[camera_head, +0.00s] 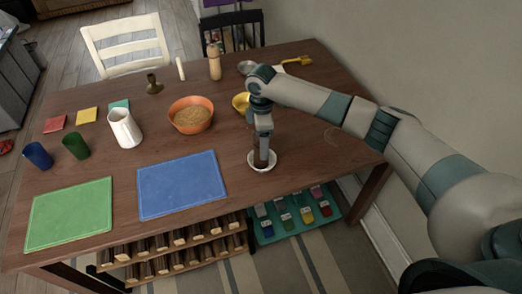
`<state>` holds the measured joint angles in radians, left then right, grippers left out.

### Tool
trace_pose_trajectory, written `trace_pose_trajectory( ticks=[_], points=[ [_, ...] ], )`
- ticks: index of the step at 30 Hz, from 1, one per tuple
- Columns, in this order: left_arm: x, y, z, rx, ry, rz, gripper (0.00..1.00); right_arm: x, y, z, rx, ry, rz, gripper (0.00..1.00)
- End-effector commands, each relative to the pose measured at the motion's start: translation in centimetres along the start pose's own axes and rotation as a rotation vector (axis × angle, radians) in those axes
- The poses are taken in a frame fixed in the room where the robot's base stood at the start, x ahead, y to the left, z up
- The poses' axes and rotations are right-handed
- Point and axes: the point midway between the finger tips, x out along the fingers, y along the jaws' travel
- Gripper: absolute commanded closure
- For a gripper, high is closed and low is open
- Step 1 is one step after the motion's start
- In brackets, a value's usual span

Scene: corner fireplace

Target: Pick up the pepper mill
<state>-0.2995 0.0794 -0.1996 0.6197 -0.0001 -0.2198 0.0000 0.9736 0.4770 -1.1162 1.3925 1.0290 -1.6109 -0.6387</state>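A light wooden mill-shaped object (214,64) with a rounded knob stands upright near the far edge of the table. My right arm reaches in from the right, and its gripper (262,146) points straight down near the front right of the table. A dark brown upright piece (261,156) shows at the fingertips, over a small white dish (262,167). It could be a dark mill. I cannot tell whether the fingers are closed on it or whether it touches the dish. My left gripper is not in view.
An orange bowl of grain (191,118), white pitcher (125,128), dark candle holder (154,85) and yellow bowl (241,103), partly hidden by my arm, stand on the table (290,185). Blue (181,184) and green (70,213) mats lie in front. Chairs stand behind.

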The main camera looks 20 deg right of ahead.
Motion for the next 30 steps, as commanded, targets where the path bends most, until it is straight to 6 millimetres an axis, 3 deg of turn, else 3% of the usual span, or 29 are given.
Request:
trace_pose_trajectory(
  ticks=[6, 18, 26, 27, 30],
  points=[
    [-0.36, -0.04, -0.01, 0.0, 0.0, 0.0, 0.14, 1.24, -0.08, 0.02, 0.0, -0.001, -0.001, 0.36],
    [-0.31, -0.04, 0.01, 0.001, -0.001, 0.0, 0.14, 1.22, -0.06, 0.01, 0.0, -0.001, 0.0, 0.36],
    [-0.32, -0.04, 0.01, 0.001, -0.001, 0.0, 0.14, 1.2, -0.06, 0.01, 0.0, -0.001, 0.0, 0.95],
    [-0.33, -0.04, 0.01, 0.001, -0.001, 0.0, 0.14, 1.15, -0.03, -0.01, 0.0, 0.0, 0.0, 1.0],
    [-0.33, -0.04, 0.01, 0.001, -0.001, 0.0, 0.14, 1.15, -0.03, -0.01, 0.0, 0.0, 0.0, 1.0]
  ],
)
